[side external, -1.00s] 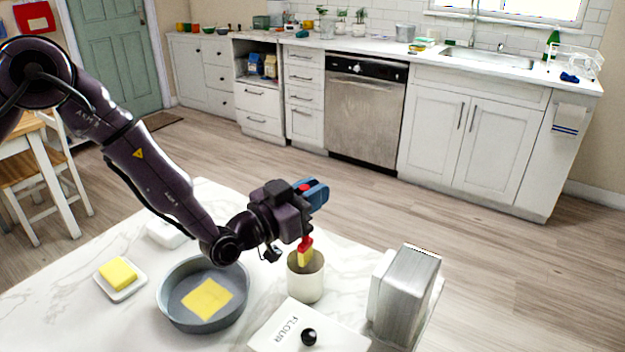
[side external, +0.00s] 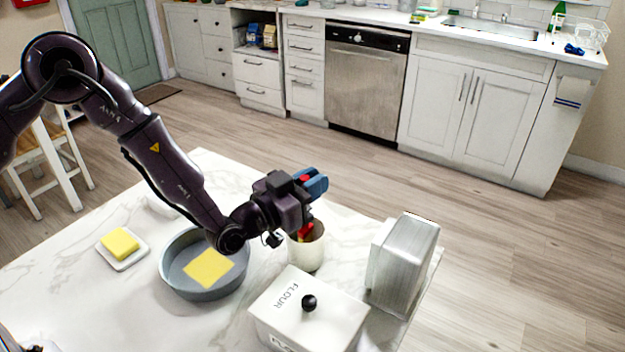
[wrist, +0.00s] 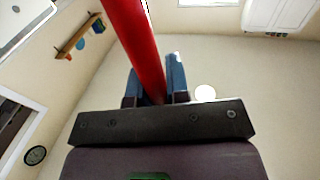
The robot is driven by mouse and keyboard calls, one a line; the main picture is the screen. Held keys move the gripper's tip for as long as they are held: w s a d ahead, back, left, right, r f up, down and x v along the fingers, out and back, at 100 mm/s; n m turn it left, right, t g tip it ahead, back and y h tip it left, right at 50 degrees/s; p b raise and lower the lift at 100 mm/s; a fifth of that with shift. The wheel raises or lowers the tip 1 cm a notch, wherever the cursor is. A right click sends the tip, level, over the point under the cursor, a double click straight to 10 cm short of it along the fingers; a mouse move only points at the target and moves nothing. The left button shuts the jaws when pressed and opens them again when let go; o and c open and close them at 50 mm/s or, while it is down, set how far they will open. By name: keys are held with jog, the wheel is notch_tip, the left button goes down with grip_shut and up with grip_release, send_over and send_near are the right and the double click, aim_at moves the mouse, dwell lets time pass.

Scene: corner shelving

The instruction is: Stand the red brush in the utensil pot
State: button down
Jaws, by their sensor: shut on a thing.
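The red brush (side external: 305,231) hangs from my gripper (side external: 316,184), its lower end inside the mouth of the cream utensil pot (side external: 308,256). The pot stands on the marble counter. My gripper is above the pot, its blue fingers pointing right and shut on the brush. In the wrist view the red handle (wrist: 140,42) runs up between the blue fingers of my gripper (wrist: 156,88). The pot wall hides the brush's lower end, so I cannot tell whether it touches the bottom.
A white flour box (side external: 285,305) with a black knob stands in front of the pot. A metal canister (side external: 402,265) stands to the right. A grey round pan (side external: 190,290) is to the left, with butter on a white dish (side external: 122,262) beyond it.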

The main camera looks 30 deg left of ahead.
jog(key=c, duration=1)
grip_release()
jog(key=v, duration=1.3)
jog(key=s+a+r+g+y, duration=0.1)
jog(key=a+r+g+y, duration=0.2)
jog(key=r, duration=0.4)
jog(key=a+r+g, duration=0.4)
jog(key=r, duration=0.3)
jog(key=s+a+r+n+g, duration=0.1)
jog(key=s+a+r+g, duration=0.1)
jog(key=s, duration=0.4)
jog(key=s+a+r+n+g+y, duration=0.1)
jog(key=s+a+r, duration=0.1)
jog(key=s, duration=0.5)
jog(key=s+a+r+n+g+y, duration=0.1)
jog(key=s+a+r+g, duration=0.1)
jog(key=s, duration=0.5)
jog(key=shift+s+a+r+g, duration=0.15)
jog(key=shift+s+a+g, duration=0.05)
jog(key=shift+a+g, duration=0.15)
